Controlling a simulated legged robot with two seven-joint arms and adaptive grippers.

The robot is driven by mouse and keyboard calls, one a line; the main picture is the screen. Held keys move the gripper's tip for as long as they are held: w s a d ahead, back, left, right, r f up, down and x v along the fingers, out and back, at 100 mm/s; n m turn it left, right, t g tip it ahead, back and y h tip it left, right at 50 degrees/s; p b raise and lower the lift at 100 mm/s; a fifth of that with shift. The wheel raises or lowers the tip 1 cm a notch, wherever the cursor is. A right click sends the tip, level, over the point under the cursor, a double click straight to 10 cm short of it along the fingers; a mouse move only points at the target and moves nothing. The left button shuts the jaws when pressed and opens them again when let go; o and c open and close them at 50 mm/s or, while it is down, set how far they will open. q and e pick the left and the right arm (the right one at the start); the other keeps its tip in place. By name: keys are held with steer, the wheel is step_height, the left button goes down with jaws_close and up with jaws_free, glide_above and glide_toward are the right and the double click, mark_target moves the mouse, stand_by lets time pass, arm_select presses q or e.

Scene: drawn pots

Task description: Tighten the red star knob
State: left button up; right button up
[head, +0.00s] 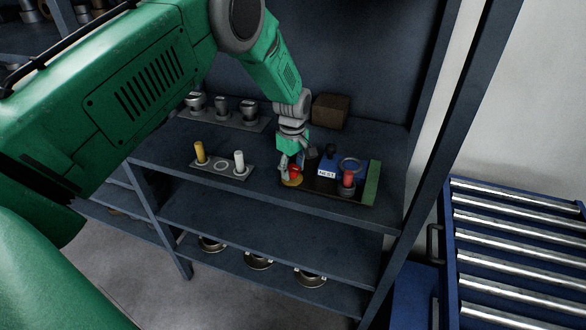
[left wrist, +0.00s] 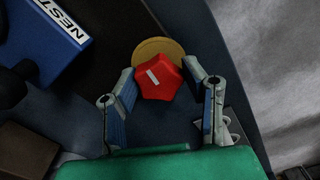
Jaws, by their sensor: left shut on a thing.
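The red star knob (left wrist: 158,78) sits over a round brass-coloured disc (left wrist: 160,50) in the left wrist view, with a white mark on its top. It also shows small in the head view (head: 295,170), partly covered by my gripper. My left gripper (left wrist: 162,82) has a finger on each side of the knob and is shut on it. In the head view the left gripper (head: 291,172) points down at the left end of the dark tray-like base (head: 320,186). My right gripper is not in view.
A blue block labelled NEST (left wrist: 45,40) stands near the knob. A red-topped post (head: 348,178) and a green strip (head: 372,183) are on the base's right side. A plate with yellow (head: 200,152) and white (head: 239,162) pegs lies left. A brown box (head: 331,111) stands behind.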

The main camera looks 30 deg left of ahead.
arm_select(q)
steer(key=shift+w+a+r, duration=0.1)
steer(key=shift+w+r, duration=0.1)
steer(key=shift+w, duration=0.05)
steer(key=shift+m, duration=0.9)
steer(key=m+b, duration=0.1)
steer(key=m, duration=0.2)
steer(key=shift+a+r, duration=0.1)
steer(key=shift+a, duration=0.05)
steer(key=m, duration=0.5)
steer(key=shift+w+m+b, duration=0.1)
steer(key=shift+m+b, duration=0.3)
steer(key=m, duration=0.5)
steer(key=shift+a+b, duration=0.1)
steer(key=shift+b, duration=0.2)
steer(key=m, duration=0.6)
steer(key=shift+m, duration=0.3)
